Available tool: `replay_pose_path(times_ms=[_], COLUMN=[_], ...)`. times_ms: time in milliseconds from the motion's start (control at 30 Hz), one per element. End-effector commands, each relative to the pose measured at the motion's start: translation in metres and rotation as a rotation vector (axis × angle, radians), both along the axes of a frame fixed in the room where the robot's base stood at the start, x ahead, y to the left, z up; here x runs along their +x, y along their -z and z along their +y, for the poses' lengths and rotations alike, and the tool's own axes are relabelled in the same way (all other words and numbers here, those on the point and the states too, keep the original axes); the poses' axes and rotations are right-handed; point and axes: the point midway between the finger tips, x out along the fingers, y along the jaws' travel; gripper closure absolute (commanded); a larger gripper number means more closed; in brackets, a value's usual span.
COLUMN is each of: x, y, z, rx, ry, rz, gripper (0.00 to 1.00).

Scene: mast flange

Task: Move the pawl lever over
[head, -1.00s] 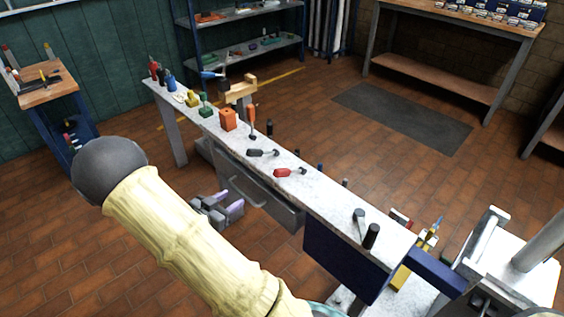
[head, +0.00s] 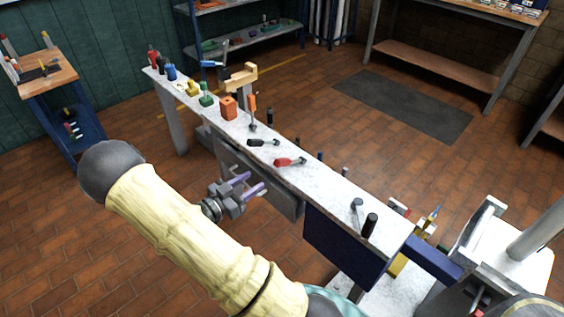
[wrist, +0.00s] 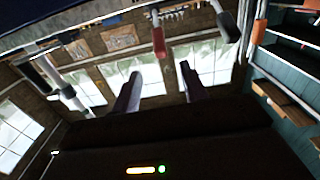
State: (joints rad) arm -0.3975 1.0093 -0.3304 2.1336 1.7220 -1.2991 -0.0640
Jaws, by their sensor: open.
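Two short levers sit along the near edge of the long narrow bench: one with a black handle (head: 258,142) and, right of it, one with a red handle (head: 285,162). A grey lever (head: 358,208) stands farther right. I cannot tell for sure which is the pawl lever. My gripper (head: 255,182) is open and empty, with purple fingers, in front of the bench and below its top, near the red lever. In the wrist view the red handle (wrist: 158,40) and black handle (wrist: 227,26) show beyond my gripper (wrist: 158,82), apart from the fingers.
The bench top (head: 325,187) also carries an orange block (head: 228,108), an upright orange-handled tool (head: 253,105) and a black cylinder (head: 370,225) near the right end. A grey drawer front (head: 255,180) hangs below the bench behind my gripper. The floor in front is clear.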

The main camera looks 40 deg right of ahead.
Motion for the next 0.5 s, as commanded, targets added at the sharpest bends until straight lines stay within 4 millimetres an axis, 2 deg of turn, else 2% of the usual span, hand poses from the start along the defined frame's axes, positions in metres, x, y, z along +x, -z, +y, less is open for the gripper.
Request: replay_pose_path(times_ms=[33, 500], x=[0.000, 0.006], y=[0.000, 0.001], z=[-0.010, -0.093], rx=[-0.002, -0.001], ry=[0.005, 0.004], rz=[0.000, -0.001], gripper=[0.56, 0.56])
